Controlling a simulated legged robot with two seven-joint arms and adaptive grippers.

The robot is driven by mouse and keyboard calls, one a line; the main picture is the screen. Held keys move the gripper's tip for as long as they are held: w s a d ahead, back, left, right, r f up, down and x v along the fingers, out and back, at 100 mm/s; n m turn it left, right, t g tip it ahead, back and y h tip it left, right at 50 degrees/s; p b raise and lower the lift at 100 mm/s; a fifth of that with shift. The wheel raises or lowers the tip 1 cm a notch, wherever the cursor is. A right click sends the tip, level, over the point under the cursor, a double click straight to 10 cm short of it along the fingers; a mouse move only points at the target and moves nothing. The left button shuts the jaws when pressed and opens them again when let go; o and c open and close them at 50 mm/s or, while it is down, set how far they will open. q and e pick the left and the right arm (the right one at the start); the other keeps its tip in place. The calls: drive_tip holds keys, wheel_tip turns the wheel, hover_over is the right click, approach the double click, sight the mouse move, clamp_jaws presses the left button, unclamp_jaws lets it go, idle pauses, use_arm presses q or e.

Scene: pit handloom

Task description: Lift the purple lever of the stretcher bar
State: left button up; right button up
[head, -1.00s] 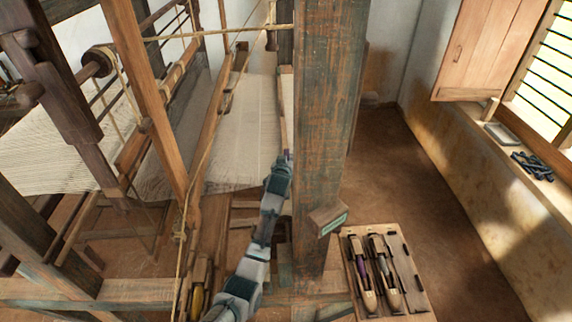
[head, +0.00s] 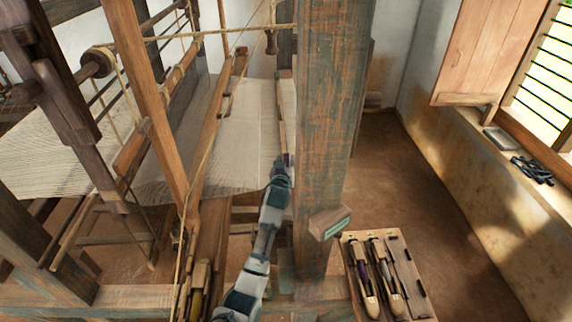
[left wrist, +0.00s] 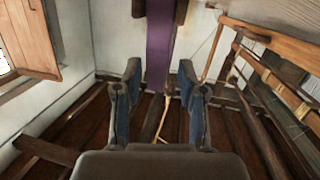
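The purple lever (left wrist: 159,48) stands out large in the left wrist view, running down from the top edge ahead of my left gripper. Only a small purple patch (head: 287,159) shows in the head view, at the gripper's tip beside the thick post. My left gripper (left wrist: 160,88) is open, its two fingers apart on either side of the lever's line. The lever's lower end appears between or just beyond the fingertips; I cannot tell whether they touch it. A narrow wooden bar (head: 281,118), probably the stretcher bar, lies along the woven cloth (head: 245,135). My right gripper is not in view.
A thick weathered post (head: 325,130) stands close to the right of my left arm. A wooden tray (head: 419,290) with shuttles stands at the lower right. Loom beams and cords fill the left side. The floor (head: 420,190) right of the post is clear.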

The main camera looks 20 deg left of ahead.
use_arm(q)
drive_tip(key=shift+a+f, duration=0.2)
drive_tip(key=shift+f, duration=0.15)
drive_tip(key=shift+s, duration=0.55)
drive_tip(key=v, duration=0.6)
drive_tip(key=shift+d, duration=0.3)
